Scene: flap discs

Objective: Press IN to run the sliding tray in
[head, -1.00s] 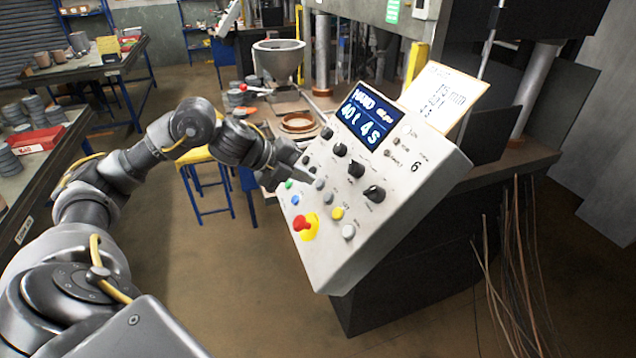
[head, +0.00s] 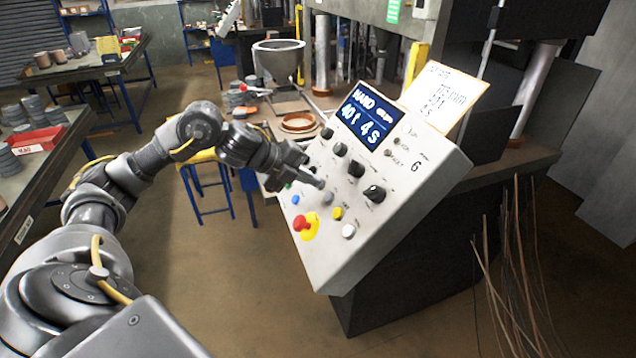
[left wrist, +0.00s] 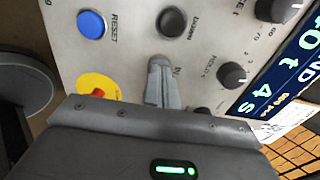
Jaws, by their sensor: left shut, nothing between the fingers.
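The light grey control panel (head: 385,225) carries the buttons, knobs and a blue display (head: 366,118). My left gripper (head: 318,183) is shut and empty, its fingertips over the button area left of the knobs. In the left wrist view its fingers (left wrist: 161,82) point at the panel beside the black DOWN button (left wrist: 171,21) and the blue RESET button (left wrist: 92,24). They hide what lies under them, and a label beside them is partly covered. I cannot tell whether the tips touch a button. A round brown mould (head: 298,122) sits on a plate behind the panel. My right gripper is not in view.
A red emergency stop on a yellow base (head: 304,224) is close below the gripper. Yellow (head: 337,213) and white (head: 348,231) buttons are to its lower right. A blue-legged stool (head: 205,190) stands behind my arm. Thin rods (head: 515,260) lean at the right.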

